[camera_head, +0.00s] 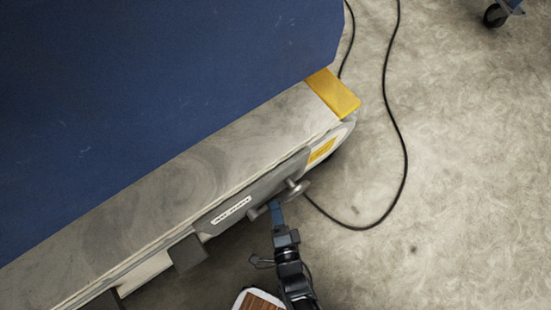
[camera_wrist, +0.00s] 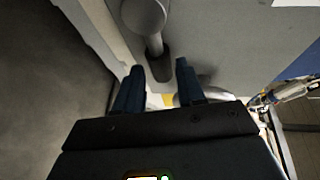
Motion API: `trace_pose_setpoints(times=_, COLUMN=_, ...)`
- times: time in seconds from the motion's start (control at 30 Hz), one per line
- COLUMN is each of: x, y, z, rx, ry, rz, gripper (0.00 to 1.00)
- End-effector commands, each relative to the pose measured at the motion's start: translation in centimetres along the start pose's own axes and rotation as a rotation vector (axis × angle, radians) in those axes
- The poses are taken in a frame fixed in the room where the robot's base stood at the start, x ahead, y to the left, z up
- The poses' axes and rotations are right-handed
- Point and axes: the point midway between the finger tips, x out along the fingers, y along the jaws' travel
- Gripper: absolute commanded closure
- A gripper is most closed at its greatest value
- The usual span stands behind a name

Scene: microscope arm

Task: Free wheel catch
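A grey panel (camera_head: 232,207) with a white label is on the side of a pale base. A grey round-ended knob (camera_head: 298,187) sticks out at the panel's right end, and a second grey stub (camera_head: 256,213) is just left of it. My gripper (camera_head: 277,206) is at the panel, between these two parts. In the wrist view my gripper (camera_wrist: 160,68) has its two blue fingers apart with nothing held. A grey knob on a stem (camera_wrist: 145,14) stands just beyond the fingertips, its stem running down to a dark slot. I cannot tell which part is the wheel catch.
A large blue surface (camera_head: 150,90) overhangs the base. A yellow block (camera_head: 333,93) is at the base's right corner. A dark block (camera_head: 188,252) sticks out lower left. A black cable (camera_head: 405,150) loops over the floor. The floor at right is mostly clear.

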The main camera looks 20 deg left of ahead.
Motion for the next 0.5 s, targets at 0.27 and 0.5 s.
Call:
trace_pose_setpoints(times=0.27, x=1.46, y=0.01, z=0.01, rx=0.0, ry=0.001, rz=0.0, gripper=0.61)
trace_pose_setpoints(times=0.5, x=1.44, y=-0.03, z=0.01, rx=0.0, ry=0.001, rz=0.001, gripper=0.65)
